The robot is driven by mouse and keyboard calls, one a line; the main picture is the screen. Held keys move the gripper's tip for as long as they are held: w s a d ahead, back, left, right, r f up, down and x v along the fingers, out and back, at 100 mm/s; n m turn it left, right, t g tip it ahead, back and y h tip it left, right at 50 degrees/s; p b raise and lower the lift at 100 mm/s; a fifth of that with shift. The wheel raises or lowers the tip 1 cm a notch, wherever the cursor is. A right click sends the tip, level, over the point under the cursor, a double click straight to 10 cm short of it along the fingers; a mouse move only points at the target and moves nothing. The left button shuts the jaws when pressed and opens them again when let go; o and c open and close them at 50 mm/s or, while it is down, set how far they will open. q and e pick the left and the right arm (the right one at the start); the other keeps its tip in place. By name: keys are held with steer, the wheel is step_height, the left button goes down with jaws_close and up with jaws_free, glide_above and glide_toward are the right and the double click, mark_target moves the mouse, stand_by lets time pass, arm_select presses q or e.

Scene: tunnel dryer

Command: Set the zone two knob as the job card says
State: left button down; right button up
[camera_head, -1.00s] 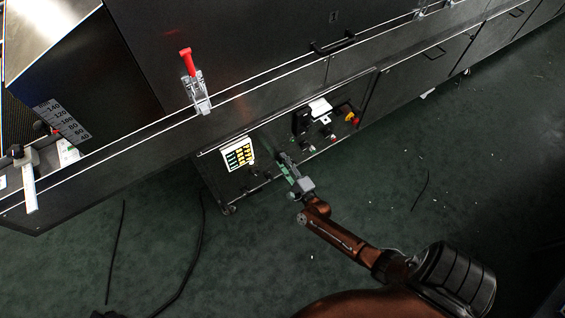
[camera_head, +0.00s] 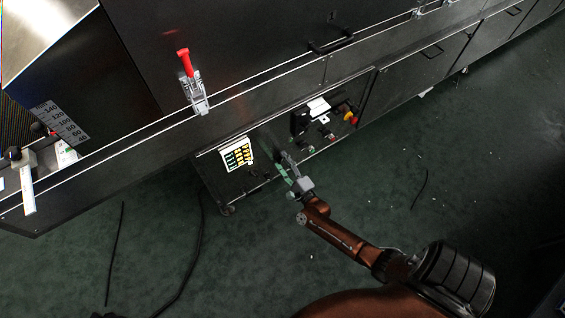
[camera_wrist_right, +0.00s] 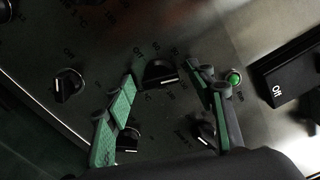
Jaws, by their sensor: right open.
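My right gripper (camera_head: 281,160) is in front of the dark control panel low on the dryer's side. In the right wrist view my right gripper (camera_wrist_right: 168,76) is open, with green-padded fingers spread on both sides of a black knob (camera_wrist_right: 158,72) with a white pointer line. I see no clear finger contact with it. Other black knobs show at the left (camera_wrist_right: 68,85) and near the right finger (camera_wrist_right: 204,132). My left gripper is out of view.
A lit panel with yellow and green cells (camera_head: 237,154) is left of the gripper. A white card-like piece (camera_head: 318,107) and a red-and-yellow button (camera_head: 350,117) are right.

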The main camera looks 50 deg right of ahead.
steer(key=shift+s+a, duration=0.1)
steer(key=shift+s, duration=0.05)
steer(key=v, duration=1.1)
steer(key=shift+s, duration=0.3)
steer(key=shift+f, duration=0.1)
